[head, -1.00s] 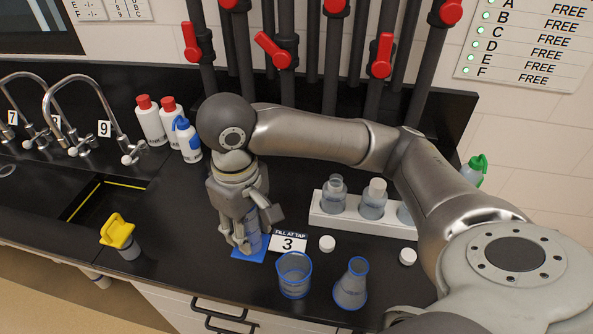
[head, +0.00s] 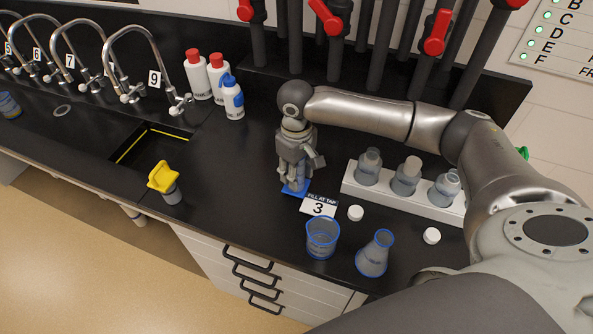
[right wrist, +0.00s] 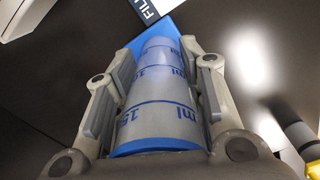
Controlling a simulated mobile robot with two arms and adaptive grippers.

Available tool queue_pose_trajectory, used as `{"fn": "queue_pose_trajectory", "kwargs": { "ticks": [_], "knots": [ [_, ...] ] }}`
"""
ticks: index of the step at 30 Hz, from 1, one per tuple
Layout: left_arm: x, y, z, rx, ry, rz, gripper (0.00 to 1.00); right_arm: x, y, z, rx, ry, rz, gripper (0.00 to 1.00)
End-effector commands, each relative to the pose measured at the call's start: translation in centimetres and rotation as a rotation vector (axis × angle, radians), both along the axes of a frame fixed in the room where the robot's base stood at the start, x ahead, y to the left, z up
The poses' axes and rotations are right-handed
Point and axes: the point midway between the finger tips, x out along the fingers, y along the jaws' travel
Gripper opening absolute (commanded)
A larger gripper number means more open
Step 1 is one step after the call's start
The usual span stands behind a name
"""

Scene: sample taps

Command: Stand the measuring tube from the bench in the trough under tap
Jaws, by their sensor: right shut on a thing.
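The measuring tube (right wrist: 160,92) is clear with blue ml markings and a blue rim. In the right wrist view it stands between the two fingers of my right gripper (right wrist: 155,85), which are shut on it. In the head view my right gripper (head: 295,178) is over a blue base (head: 296,187) on the bench, and hides most of the tube. The trough (head: 150,148) is a dark recess with yellow lines at the left. Taps there carry labels 5, 6, 7 and 9 (head: 154,79). A card (head: 319,206) reads "FILL AT TAP 3". My left gripper is out of view.
A beaker (head: 322,238) and a flask (head: 374,254) stand near the front edge. A white rack (head: 430,200) with bottles is at the right. A yellow-topped container (head: 165,182) stands near the trough. Wash bottles (head: 233,98) stand behind.

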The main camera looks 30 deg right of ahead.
Motion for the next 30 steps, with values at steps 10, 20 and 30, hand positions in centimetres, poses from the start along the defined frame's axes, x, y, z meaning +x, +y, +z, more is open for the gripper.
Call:
{"fn": "queue_pose_trajectory", "kwargs": {
  "ticks": [10, 20, 30],
  "knots": [
    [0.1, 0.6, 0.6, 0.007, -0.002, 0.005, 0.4, 0.0, 0.0, -1.1, 0.001, -0.002, 0.0, 0.15],
    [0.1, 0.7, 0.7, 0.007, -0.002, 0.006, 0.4, 0.0, 0.0, -1.4, 0.001, -0.002, -0.001, 0.59],
    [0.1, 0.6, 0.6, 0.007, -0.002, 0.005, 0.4, 0.1, 0.0, -1.2, 0.001, -0.002, -0.001, 0.59]
  ]
}}
